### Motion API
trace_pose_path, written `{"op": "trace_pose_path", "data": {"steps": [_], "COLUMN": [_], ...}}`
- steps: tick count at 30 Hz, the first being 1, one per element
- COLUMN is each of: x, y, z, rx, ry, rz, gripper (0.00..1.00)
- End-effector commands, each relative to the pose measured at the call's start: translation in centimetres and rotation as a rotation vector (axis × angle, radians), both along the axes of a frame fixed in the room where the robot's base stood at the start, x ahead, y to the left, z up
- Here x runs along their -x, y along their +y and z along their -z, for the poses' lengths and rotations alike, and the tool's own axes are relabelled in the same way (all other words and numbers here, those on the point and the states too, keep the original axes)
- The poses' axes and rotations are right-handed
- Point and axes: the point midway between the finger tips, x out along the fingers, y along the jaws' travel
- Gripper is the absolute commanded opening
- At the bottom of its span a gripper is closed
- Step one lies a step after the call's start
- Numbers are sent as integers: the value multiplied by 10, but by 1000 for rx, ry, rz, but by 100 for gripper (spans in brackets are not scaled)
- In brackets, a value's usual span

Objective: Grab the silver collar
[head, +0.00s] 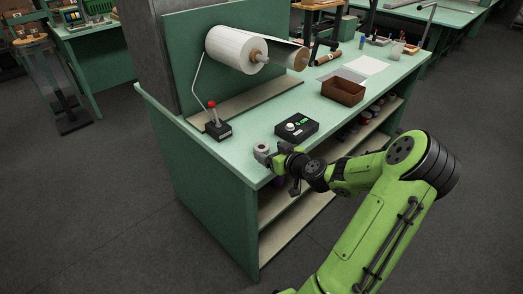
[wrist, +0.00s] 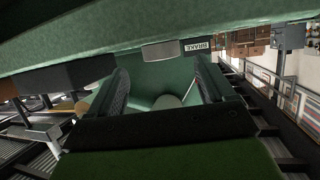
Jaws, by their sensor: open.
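A small pale grey, round piece (head: 262,148), which looks like the silver collar, is at the bench's near edge in the head view, partly covered by my gripper (head: 275,160). In the wrist view, a short silver-grey piece (wrist: 165,50) shows on the green bench beside a BRAKE label (wrist: 197,46). I cannot tell for sure that it is the same part. My gripper (wrist: 163,88) is open there, its two fingers apart.
Open shelves lie below the bench top.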

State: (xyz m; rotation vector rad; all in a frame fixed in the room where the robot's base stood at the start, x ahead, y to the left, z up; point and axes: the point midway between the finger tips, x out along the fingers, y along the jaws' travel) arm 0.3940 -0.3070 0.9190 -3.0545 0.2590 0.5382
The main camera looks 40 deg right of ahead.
Motion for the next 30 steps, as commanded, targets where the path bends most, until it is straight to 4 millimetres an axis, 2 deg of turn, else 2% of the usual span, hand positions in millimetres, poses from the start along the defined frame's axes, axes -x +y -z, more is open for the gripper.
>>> {"op": "trace_pose_path", "data": {"steps": [3,6,14,25,26,30], "x": [-24,-37,-40,-40,-40,-40], "y": [0,-3,-4,-4,-4,-4], "z": [8,13,14,14,14,14], "rx": [-2,-2,0,-1,-1,0], "ry": [-2,-1,1,1,1,0], "rz": [-3,-3,0,-1,-1,-1], "gripper": [82,82,80,24,20,20]}}
